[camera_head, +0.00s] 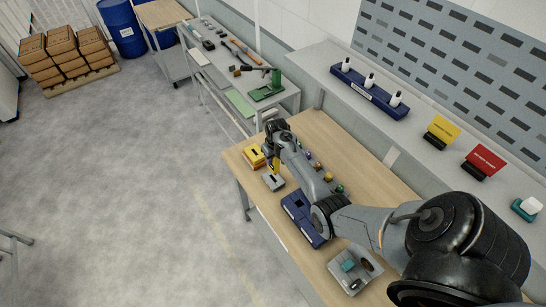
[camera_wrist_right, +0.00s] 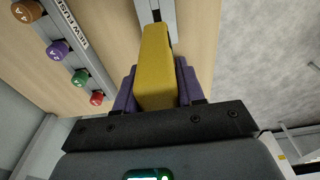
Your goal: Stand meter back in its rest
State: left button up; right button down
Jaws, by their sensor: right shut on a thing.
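My right gripper (camera_head: 273,155) is shut on a yellow meter (camera_head: 275,166), which points down. In the right wrist view the meter (camera_wrist_right: 155,65) sits between the purple finger pads of the gripper (camera_wrist_right: 156,90). A grey rest (camera_head: 272,182) with a dark slot stands on the wooden bench just below the meter in the head view. The rest (camera_wrist_right: 150,12) also shows past the meter's far end in the wrist view. I cannot tell whether the meter touches it. My left gripper is not in view.
A yellow block (camera_head: 253,157) stands beside the rest. A rail of coloured fuses (camera_wrist_right: 75,55) lies to one side. A shelf (camera_head: 325,75) runs behind.

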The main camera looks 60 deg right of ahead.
jog(key=shift+r, duration=0.1)
jog(key=shift+p, duration=0.35)
jog(key=shift+f+b, duration=1.15)
jog(key=shift+f, duration=0.85)
jog(key=shift+f, duration=0.2)
